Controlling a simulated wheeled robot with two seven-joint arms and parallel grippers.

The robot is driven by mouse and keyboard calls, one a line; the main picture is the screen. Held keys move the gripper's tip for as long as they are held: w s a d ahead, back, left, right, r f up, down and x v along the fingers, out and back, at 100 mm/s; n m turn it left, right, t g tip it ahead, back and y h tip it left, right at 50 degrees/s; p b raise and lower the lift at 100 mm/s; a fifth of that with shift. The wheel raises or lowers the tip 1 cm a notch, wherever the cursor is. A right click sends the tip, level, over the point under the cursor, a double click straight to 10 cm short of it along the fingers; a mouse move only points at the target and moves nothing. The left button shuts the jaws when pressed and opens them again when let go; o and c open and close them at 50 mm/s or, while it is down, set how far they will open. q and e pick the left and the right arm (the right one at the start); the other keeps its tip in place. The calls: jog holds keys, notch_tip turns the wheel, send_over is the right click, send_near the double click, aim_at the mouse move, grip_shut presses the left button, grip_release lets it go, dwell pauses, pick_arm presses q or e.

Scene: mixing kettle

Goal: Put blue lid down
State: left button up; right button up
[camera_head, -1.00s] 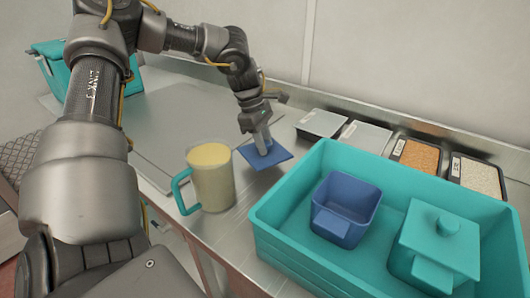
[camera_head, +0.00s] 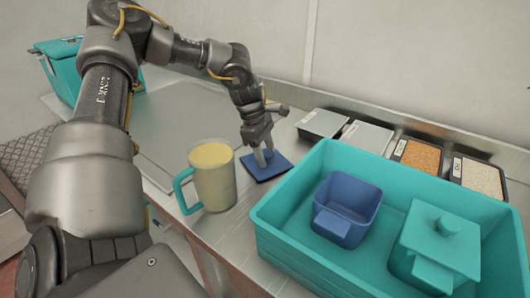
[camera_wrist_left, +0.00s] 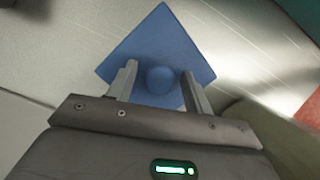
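The blue lid (camera_head: 280,170) is a flat square plate with a round knob. It lies on the metal counter just behind and right of the jug, and it looks flat there. My left gripper (camera_head: 264,156) is over the lid. In the left wrist view the lid (camera_wrist_left: 170,38) shows with its knob (camera_wrist_left: 160,79) between the two fingers, with gaps on both sides, so the left gripper (camera_wrist_left: 158,82) is open around the knob. The blue open container (camera_head: 345,209) sits without a lid in the teal tray (camera_head: 290,265). My right gripper is not in view.
A clear jug (camera_head: 214,178) with a teal handle and pale yellow contents stands beside the lid. A teal lidded box (camera_head: 437,245) sits in the tray. Several ingredient bins (camera_head: 415,157) line the back. A teal case (camera_head: 60,65) is at the far left.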

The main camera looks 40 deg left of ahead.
pick_arm(q)
jog(key=v, duration=1.2)
dwell(0.4)
